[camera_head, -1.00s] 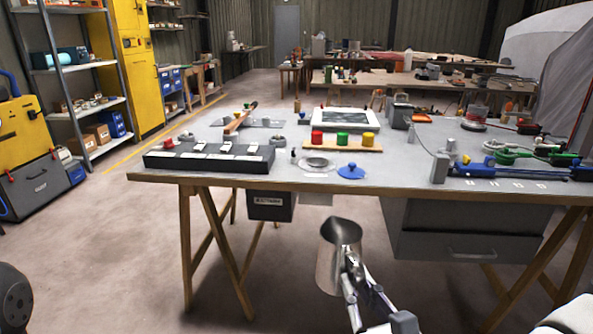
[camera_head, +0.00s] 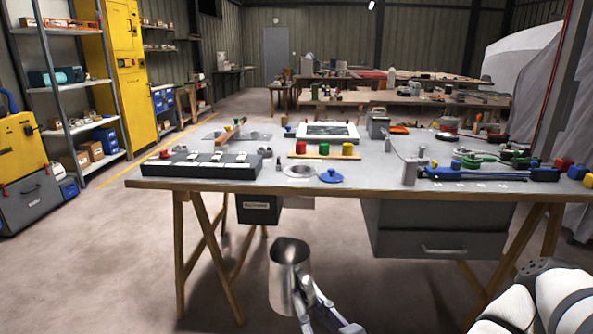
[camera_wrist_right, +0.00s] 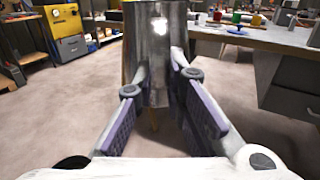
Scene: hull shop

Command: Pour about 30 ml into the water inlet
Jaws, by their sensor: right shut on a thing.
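My right gripper (camera_head: 306,312) is shut on a shiny metal jug (camera_head: 288,268) and holds it upright in front of the table, below the level of the tabletop. In the right wrist view the jug (camera_wrist_right: 153,60) stands between the two finger pads of the gripper (camera_wrist_right: 158,105). What is in the jug cannot be seen. A round metal ring (camera_head: 299,171), which may be the water inlet, is set in the tabletop near the front edge. A blue lid-like disc (camera_head: 331,176) lies to its right. My left gripper is out of view.
The table (camera_head: 385,180) carries a black switch box (camera_head: 202,164) at left, a wooden strip with coloured knobs (camera_head: 324,154), and blue and green valves and pipes (camera_head: 490,170) at right. A grey drawer (camera_head: 440,245) and a small dark box (camera_head: 259,208) hang below the table. The floor in front is clear.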

